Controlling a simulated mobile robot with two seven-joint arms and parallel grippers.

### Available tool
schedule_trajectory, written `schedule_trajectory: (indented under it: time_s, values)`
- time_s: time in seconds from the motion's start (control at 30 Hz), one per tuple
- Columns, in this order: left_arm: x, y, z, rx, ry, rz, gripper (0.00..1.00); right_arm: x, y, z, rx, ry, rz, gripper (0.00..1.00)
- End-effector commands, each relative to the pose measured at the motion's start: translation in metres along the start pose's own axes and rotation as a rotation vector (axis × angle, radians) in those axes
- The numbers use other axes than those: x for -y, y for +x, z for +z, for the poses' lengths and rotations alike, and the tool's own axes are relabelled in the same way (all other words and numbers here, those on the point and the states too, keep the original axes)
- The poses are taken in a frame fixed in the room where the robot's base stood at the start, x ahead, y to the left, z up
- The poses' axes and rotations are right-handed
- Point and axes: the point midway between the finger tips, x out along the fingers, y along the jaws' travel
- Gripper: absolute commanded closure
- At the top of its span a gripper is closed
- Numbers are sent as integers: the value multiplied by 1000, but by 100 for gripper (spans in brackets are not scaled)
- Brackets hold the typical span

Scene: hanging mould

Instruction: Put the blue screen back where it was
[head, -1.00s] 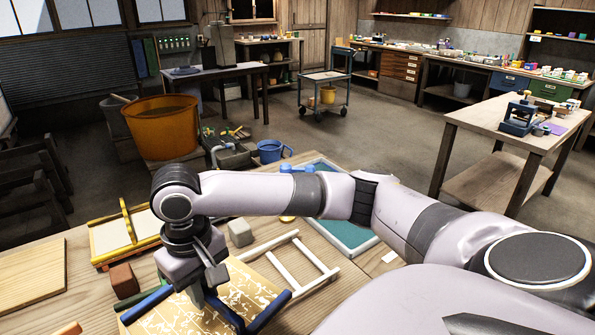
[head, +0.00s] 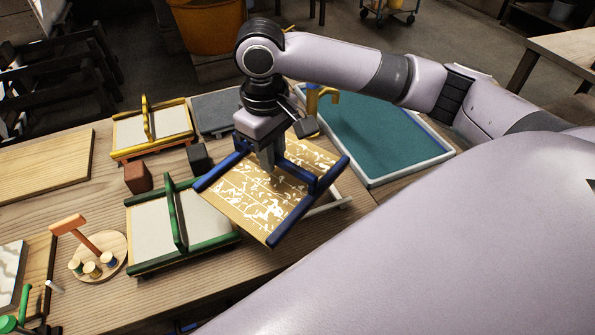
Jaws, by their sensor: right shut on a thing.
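The blue screen (head: 262,207) is a tan mesh with white flecks in a blue frame with a blue cross bar. My right gripper (head: 270,165) comes down onto the bar from above and is shut on the screen. The screen is turned at an angle to the table, near the right end of the green screen. My left gripper is out of view.
A green-framed screen (head: 175,230) and a yellow-framed screen (head: 150,130) lie at left. A brown block (head: 138,178), a black block (head: 200,158) and a grey slab (head: 215,113) lie between and behind. A teal-filled tray (head: 375,140) is at back right.

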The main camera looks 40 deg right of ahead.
Motion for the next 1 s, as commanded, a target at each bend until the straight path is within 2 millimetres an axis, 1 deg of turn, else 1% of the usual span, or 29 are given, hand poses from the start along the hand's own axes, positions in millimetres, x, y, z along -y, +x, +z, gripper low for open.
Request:
schedule_trajectory:
  time_s: [0.2,0.47,0.8,1.0]
  values:
    - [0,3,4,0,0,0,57,-20,-20,-11,4,-370,13,100]
    - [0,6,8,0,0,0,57,-42,-47,-20,11,-820,15,100]
    - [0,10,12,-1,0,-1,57,-68,-85,-26,6,-1409,6,100]
    - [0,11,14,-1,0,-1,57,-79,-103,-28,-6,-1686,1,100]
